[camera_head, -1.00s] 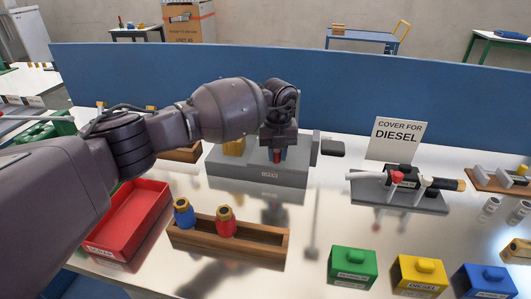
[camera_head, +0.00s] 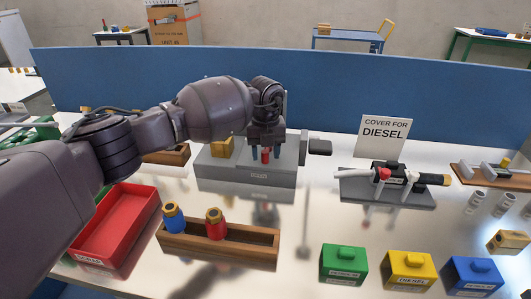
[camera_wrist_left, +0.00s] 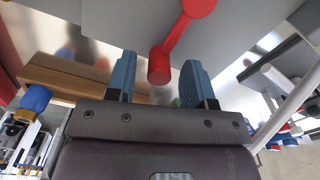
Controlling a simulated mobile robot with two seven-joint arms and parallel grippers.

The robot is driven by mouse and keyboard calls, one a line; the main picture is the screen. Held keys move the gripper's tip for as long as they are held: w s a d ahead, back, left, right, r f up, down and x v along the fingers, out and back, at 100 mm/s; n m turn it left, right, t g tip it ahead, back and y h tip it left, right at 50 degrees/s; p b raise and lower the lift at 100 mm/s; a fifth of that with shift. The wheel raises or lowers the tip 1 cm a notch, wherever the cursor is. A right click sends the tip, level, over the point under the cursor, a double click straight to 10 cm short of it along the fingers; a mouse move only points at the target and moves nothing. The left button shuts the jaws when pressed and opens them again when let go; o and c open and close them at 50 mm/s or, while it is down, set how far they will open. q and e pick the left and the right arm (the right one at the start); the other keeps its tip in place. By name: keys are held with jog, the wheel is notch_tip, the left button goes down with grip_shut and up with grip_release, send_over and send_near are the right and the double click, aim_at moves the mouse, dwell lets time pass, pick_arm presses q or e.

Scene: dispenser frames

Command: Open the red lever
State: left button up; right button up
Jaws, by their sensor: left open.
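The red lever (camera_head: 265,156) is on the grey dispenser block (camera_head: 246,171) at the middle back of the table. In the left wrist view the lever (camera_wrist_left: 177,38) is a red arm running from a round hub at the top to a round knob. My left gripper (camera_head: 266,154) is over the front of the block, open, with a blue finger showing on each side of the lever. In the wrist view the knob lies between the open fingertips (camera_wrist_left: 158,75), apart from both. My right gripper is not in view.
A wooden rack (camera_head: 220,244) with a blue and a red bottle stands in front, beside a red tray (camera_head: 110,232). Green, yellow and blue boxes stand front right. A valve fixture (camera_head: 386,187) and a "COVER FOR DIESEL" sign (camera_head: 383,137) stand to the right.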

aim_at(265, 152)
pick_arm(q)
notch_tip(265, 152, up, 10)
jog(key=shift+p, duration=0.35)
dwell(0.4)
